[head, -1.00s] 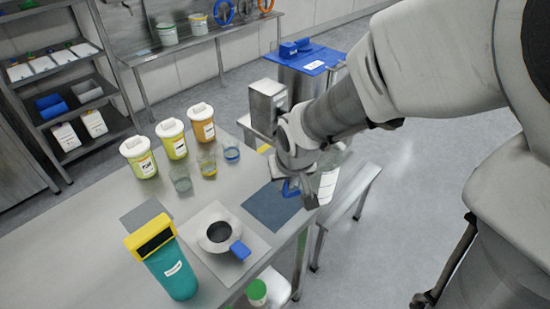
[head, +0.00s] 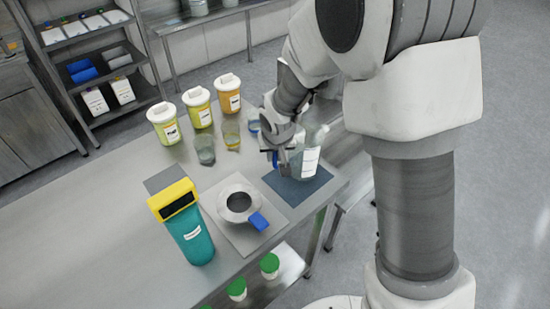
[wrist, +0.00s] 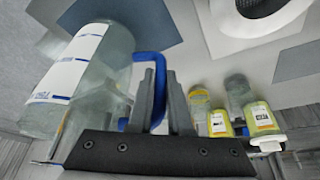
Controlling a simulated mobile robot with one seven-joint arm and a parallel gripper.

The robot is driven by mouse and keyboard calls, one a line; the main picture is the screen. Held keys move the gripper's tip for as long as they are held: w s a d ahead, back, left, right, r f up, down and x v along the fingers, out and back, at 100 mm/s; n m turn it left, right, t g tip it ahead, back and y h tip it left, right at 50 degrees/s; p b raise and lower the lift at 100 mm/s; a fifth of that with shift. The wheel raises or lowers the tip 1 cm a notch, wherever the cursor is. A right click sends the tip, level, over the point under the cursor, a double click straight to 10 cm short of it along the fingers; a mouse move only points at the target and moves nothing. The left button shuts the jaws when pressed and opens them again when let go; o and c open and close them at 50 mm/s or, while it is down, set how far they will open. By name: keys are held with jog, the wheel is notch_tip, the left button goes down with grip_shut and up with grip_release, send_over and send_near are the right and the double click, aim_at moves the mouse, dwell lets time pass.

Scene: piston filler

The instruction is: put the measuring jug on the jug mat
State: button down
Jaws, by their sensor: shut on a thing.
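The clear measuring jug (head: 311,158), with a white label and a blue handle, is upright over the dark blue jug mat (head: 311,187) at the table's right end. I cannot tell whether its base touches the mat. In the wrist view the jug (wrist: 92,70) fills the left side, and the mat (wrist: 150,22) shows beyond its base. My gripper (head: 281,162) is at the left side of the jug. In the wrist view my gripper (wrist: 162,100) has its fingers together on the blue handle. The far part of the mat is hidden behind the jug.
Left of the mat, a steel ring-shaped part with a blue tab (head: 240,203) sits on a grey mat. A teal container with a yellow top (head: 188,225) stands further left. Glass beakers (head: 205,150) and lidded yellow and orange tubs (head: 198,107) stand behind.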

jog(key=shift+f, duration=1.05)
jog(key=shift+f, duration=0.15)
jog(key=c, duration=0.8)
grip_release()
jog(key=shift+c, duration=0.2)
